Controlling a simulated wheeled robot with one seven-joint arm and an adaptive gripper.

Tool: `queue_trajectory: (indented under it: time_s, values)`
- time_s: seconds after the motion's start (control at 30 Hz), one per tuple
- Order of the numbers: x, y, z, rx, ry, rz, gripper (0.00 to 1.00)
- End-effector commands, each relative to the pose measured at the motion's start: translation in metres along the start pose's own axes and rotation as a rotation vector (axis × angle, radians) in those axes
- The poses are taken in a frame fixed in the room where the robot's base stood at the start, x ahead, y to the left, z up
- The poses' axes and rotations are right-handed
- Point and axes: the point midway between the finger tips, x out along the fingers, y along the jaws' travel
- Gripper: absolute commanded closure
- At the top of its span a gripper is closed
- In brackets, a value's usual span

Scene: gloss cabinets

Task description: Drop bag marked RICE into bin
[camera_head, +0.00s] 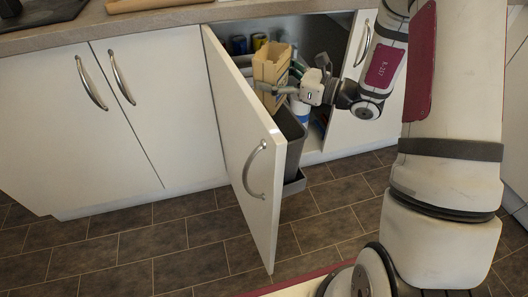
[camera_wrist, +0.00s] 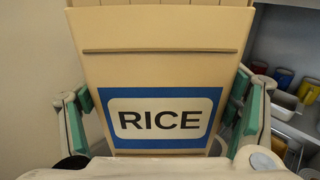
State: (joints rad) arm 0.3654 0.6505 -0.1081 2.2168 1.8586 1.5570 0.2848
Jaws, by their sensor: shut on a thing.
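The tan bag (camera_head: 270,66) marked RICE is held upright in my gripper (camera_head: 283,87) in the open cabinet's doorway. In the wrist view the RICE bag (camera_wrist: 160,70) fills the middle, its blue and white label facing the camera. My gripper (camera_wrist: 160,112) is shut on it, with a green-padded finger on each side. The grey bin (camera_head: 291,140) stands below the bag, behind the open door. The door hides part of the bin, and its inside does not show. I cannot tell whether the bag is fully over the bin's opening.
The open cabinet door (camera_head: 245,150) stands out to the left of the bin. Cans (camera_head: 259,41) stand at the back of the cabinet. The wrist view shows coloured cups (camera_wrist: 285,77) on a shelf at right. The tiled floor (camera_head: 190,240) is clear.

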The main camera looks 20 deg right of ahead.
Motion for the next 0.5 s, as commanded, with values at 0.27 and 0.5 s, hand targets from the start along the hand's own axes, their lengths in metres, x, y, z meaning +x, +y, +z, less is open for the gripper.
queue_trajectory:
  time_s: [0.27,0.5]
  values:
    - [0.0,0.0,-0.035,0.001,0.001,-0.001,0.52]
    - [0.0,0.0,-0.049,0.0,0.0,-0.001,0.52]
